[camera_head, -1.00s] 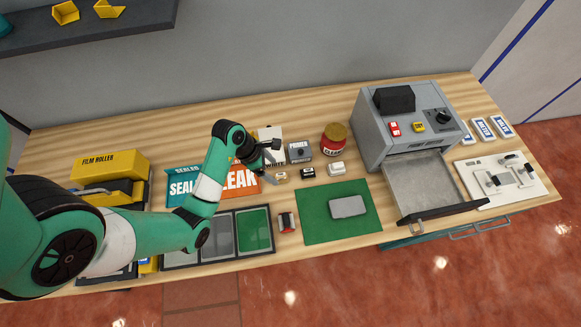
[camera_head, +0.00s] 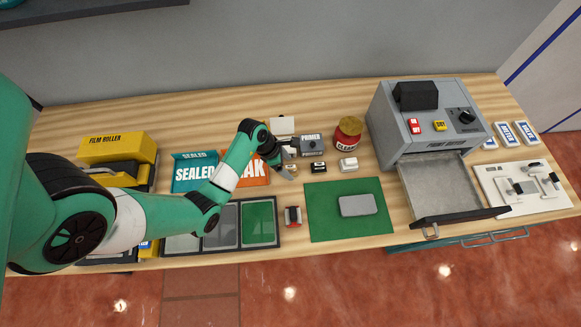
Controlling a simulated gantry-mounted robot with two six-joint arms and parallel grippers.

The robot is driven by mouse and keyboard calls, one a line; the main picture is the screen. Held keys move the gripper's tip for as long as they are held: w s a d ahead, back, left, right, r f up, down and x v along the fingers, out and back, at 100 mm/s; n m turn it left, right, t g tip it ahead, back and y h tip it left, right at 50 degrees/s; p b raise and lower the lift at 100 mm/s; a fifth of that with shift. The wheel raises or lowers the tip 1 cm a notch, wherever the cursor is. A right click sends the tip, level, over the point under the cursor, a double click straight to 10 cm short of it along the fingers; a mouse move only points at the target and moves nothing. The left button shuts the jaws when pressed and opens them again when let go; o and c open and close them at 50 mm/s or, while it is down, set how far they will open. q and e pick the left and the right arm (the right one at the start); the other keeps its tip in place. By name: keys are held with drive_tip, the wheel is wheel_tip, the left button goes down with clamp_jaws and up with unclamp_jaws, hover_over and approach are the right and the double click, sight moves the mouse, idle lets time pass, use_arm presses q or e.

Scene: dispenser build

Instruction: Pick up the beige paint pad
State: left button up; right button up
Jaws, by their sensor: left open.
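A small block with a beige part, seemingly the beige paint pad (camera_head: 293,167), stands on the table at the left end of a row of small pads. It is partly hidden by my left gripper. A black-topped pad (camera_head: 318,168) and a white pad (camera_head: 348,164) stand to its right. My left gripper (camera_head: 291,157) is open, its fingers spread just above or beside the beige pad. I cannot tell whether they touch it. My right gripper is not in view.
A grey PRIMER box (camera_head: 310,146) and a red jar (camera_head: 347,134) stand close behind the pads. A green mat (camera_head: 320,222) with a grey block (camera_head: 357,205) lies in front. A grey machine (camera_head: 432,125) with an open drawer (camera_head: 438,188) stands at the right.

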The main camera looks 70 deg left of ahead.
use_arm(q)
drive_tip(key=shift+x, duration=1)
drive_tip(key=shift+r, duration=0.1)
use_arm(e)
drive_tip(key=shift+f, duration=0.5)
use_arm(q)
clamp_jaws()
drive_tip(key=r+p, duration=0.1)
drive_tip(key=r, duration=0.1)
drive_tip(key=r+p, duration=0.1)
drive_tip(key=r, duration=0.1)
drive_tip(key=shift+s+d+r, duration=0.2)
drive_tip(key=shift+r, duration=0.1)
drive_tip(key=s+d+r+p, duration=0.5)
drive_tip(key=s+d+r, duration=0.3)
drive_tip(key=s, duration=0.2)
drive_tip(key=shift+s+d+r+p, duration=0.2)
drive_tip(key=shift+d+p, duration=0.05)
drive_tip(key=shift+p, duration=0.05)
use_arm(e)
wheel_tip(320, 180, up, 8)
